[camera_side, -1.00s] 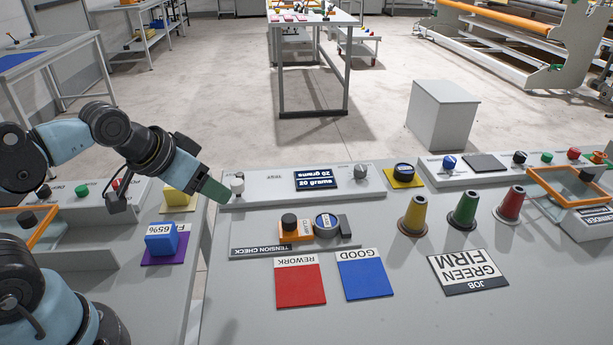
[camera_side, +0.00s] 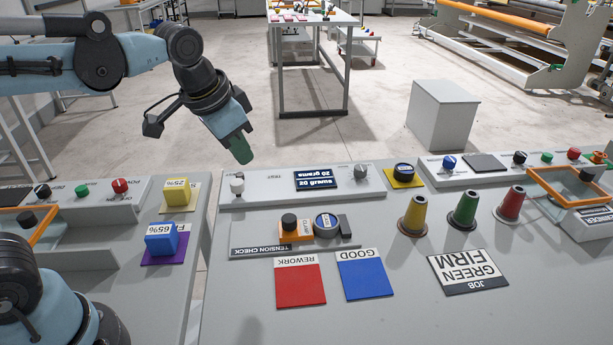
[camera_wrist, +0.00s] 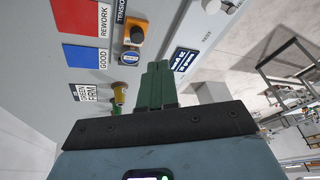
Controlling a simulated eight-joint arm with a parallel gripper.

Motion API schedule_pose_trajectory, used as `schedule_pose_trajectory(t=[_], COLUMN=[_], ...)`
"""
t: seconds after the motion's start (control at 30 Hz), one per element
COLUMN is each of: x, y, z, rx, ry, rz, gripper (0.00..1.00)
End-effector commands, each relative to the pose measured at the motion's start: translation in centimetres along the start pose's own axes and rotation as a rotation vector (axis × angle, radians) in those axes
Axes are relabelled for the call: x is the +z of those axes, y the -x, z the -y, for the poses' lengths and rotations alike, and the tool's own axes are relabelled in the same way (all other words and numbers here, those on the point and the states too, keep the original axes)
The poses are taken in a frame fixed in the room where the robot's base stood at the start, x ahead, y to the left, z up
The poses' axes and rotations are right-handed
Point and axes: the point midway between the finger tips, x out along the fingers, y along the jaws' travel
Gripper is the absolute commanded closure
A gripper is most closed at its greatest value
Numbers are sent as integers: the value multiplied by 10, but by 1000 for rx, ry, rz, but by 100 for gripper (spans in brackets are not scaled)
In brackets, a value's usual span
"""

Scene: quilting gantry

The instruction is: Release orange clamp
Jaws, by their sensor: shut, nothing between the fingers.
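The orange clamp (camera_side: 302,236), an orange block with a black knob on top, sits on the grey tension check plate (camera_side: 262,250) beside a round dark gauge (camera_side: 327,225). In the wrist view the orange clamp (camera_wrist: 139,24) is at the upper middle, beyond my fingertips. My gripper (camera_side: 243,160) has green fingers closed together with nothing between them. It hangs in the air, tilted, behind and to the left of the clamp, above the back edge of the console. In the wrist view the shut fingers (camera_wrist: 157,66) point up the picture and touch nothing.
A white knob (camera_side: 237,186) stands on the raised back panel, close below my gripper in the picture. Yellow, green and red cones (camera_side: 464,213) stand to the right. Red and blue pads (camera_side: 300,284) lie in front. An orange frame (camera_side: 566,186) is at far right.

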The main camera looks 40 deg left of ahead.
Motion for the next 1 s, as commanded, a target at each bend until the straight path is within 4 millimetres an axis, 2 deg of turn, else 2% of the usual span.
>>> schedule_pose_trajectory(t=[0.1,0.5,0.8,1.0], x=[-23,-85,-118,-130], y=[0,-14,-38,-59], z=[-5,-29,-57,-79], rx=[8,35,58,75], ry=[-75,-317,-492,-606], rz=[60,262,413,514], gripper=[100,100,100,100])
